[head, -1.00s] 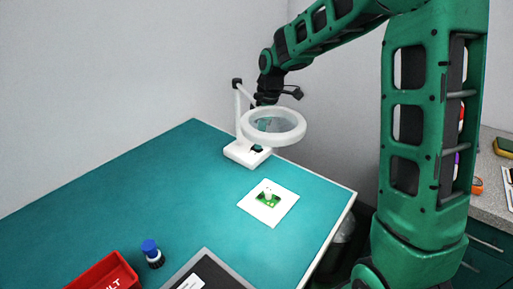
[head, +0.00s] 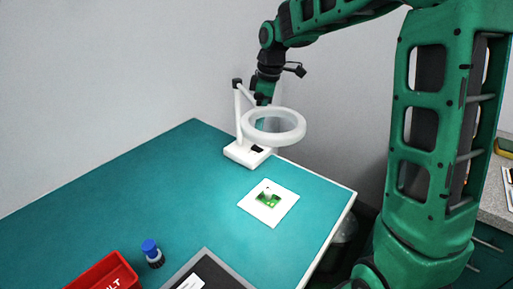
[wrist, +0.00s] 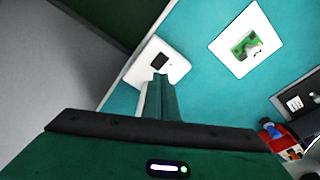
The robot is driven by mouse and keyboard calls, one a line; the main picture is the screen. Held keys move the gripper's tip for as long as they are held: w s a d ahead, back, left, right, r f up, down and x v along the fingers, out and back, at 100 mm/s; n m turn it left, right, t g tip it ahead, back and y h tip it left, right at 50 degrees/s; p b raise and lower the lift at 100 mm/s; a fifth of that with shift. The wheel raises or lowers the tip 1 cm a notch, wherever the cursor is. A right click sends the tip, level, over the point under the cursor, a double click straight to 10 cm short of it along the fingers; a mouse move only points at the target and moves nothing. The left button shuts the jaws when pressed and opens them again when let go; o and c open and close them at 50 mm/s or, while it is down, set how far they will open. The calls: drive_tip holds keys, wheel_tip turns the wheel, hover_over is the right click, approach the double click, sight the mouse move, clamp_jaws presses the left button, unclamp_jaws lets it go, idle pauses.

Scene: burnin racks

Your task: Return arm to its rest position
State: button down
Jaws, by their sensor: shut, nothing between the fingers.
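My gripper (head: 262,98) is shut and empty. In the head view it hangs from my green arm just behind the magnifier lamp's white ring, close to the lamp's jointed arm; its tips are partly hidden by the ring. I cannot tell whether it touches the lamp. In the wrist view the closed fingers (wrist: 162,92) point toward the lamp's white base (wrist: 178,66), with teal table beyond.
The magnifier lamp (head: 273,139) stands at the table's (head: 140,190) far corner. A green circuit board (head: 268,198) lies on a white mat. A blue-capped bottle (head: 152,252), red bin (head: 104,274) and grey-edged pad (head: 207,271) are nearer. Grey walls stand behind.

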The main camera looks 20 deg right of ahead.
drive_tip(key=shift+r, duration=0.25)
drive_tip(key=s+d+r+m+h, duration=0.1)
drive_tip(key=s+d+m, duration=0.5)
drive_tip(key=s+d, duration=0.3)
drive_tip(key=s+d+f+m, duration=0.1)
drive_tip(key=s+m, duration=0.3)
drive_tip(key=s, duration=0.5)
drive_tip(key=s+d+f+m, duration=0.1)
drive_tip(key=s+d+m, duration=0.3)
drive_tip(key=s, duration=0.5)
drive_tip(key=s+d+f+m, duration=0.2)
drive_tip(key=s+m, duration=0.3)
drive_tip(key=s, duration=0.4)
drive_tip(key=shift+s+d+g, duration=0.2)
drive_tip(key=shift+d+g, duration=0.2)
drive_tip(key=shift+d, duration=0.3)
drive_tip(key=shift+f, duration=0.1)
